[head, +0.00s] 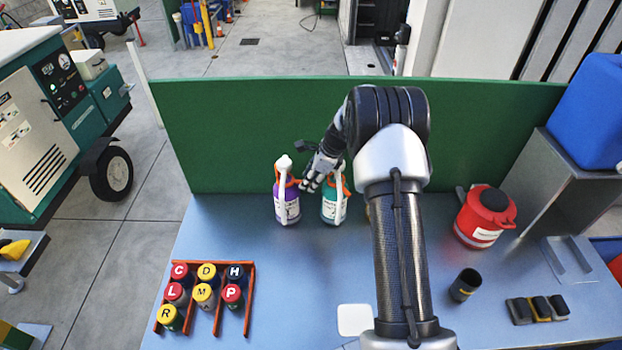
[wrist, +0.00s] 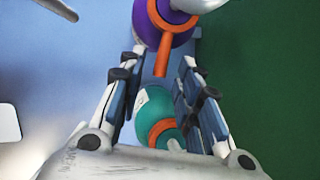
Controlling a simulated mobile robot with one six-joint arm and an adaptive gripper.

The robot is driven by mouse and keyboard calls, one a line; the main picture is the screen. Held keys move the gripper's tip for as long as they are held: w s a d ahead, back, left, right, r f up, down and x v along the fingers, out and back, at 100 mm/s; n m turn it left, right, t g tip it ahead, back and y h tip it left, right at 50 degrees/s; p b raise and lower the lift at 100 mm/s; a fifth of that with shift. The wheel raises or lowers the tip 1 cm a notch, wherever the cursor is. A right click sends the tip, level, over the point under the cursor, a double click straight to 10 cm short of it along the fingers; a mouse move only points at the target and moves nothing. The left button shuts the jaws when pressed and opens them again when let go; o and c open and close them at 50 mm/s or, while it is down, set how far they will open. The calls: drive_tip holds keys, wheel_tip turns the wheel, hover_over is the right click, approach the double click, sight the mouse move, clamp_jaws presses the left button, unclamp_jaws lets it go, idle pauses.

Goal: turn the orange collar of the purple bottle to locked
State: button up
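The purple bottle (head: 288,206) stands upright at the back of the blue table, with a white top and an orange collar (head: 280,178). In the wrist view the purple bottle (wrist: 180,36) is at the top, and its orange collar (wrist: 162,66) has a lever that points down between my fingertips. My gripper (head: 311,181) is open at the right of the purple bottle; its spread fingers (wrist: 163,68) also show in the wrist view. I cannot tell whether a finger touches the lever. The collar's lock marking is not readable.
A teal bottle (head: 333,208) with an orange collar stands close on the right, under my gripper. A green panel (head: 240,130) rises behind. A rack (head: 248,300) of lettered cans is at front left, a red can (head: 480,222) at right.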

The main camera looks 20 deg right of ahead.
drive_tip(key=shift+c, duration=0.2)
clamp_jaws()
idle(0.6)
